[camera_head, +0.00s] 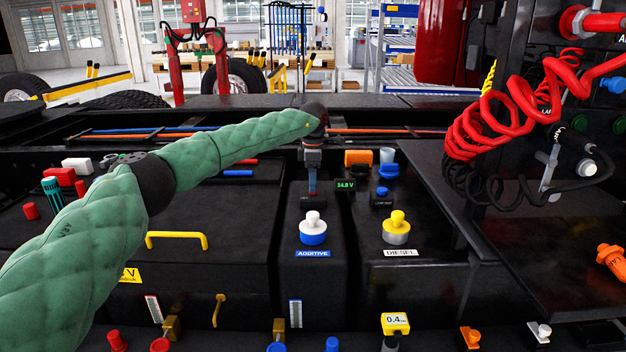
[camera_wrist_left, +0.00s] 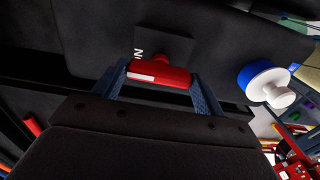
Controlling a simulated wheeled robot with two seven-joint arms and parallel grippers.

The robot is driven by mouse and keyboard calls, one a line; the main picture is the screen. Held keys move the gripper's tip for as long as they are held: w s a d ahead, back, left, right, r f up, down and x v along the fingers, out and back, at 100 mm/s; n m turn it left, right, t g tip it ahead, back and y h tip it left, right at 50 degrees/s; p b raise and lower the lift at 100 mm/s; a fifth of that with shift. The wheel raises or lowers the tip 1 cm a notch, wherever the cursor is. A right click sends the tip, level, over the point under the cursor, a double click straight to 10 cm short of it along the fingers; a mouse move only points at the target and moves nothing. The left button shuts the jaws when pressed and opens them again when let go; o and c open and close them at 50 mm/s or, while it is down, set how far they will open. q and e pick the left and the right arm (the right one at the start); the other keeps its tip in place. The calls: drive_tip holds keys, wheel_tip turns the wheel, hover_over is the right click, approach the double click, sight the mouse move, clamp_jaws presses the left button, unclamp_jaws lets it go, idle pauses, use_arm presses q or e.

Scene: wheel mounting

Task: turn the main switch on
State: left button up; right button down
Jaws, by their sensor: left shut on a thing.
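The main switch (camera_wrist_left: 158,75) has a red handle with a pale stripe on one end, on a black panel in the left wrist view. White letters that look like ON, seen upside down, are beside it. My left gripper (camera_wrist_left: 157,80) is shut on the handle, one blue-grey finger at each end. In the head view my left gripper (camera_head: 312,180) points down at the black console behind the additive cap, and it hides most of the switch there. A small display (camera_head: 345,184) to its right reads 34.8 V. My right gripper is not in view.
The white and blue additive cap (camera_head: 313,228) stands in front of the gripper, and the yellow diesel cap (camera_head: 396,226) is to the right. An orange block (camera_head: 358,158) and a blue knob (camera_head: 381,192) are close on the right. Red coiled hoses (camera_head: 485,125) hang further right.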

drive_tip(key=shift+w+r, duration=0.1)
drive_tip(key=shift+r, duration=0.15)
use_arm(q)
drive_tip(key=o, duration=1)
drive_tip(key=shift+r, duration=0.1)
drive_tip(key=shift+r, duration=0.6)
wheel_tip(320, 180, up, 6)
drive_tip(key=shift+f+b, duration=0.1)
drive_tip(key=shift+b, duration=0.75)
drive_tip(key=shift+r, duration=0.3)
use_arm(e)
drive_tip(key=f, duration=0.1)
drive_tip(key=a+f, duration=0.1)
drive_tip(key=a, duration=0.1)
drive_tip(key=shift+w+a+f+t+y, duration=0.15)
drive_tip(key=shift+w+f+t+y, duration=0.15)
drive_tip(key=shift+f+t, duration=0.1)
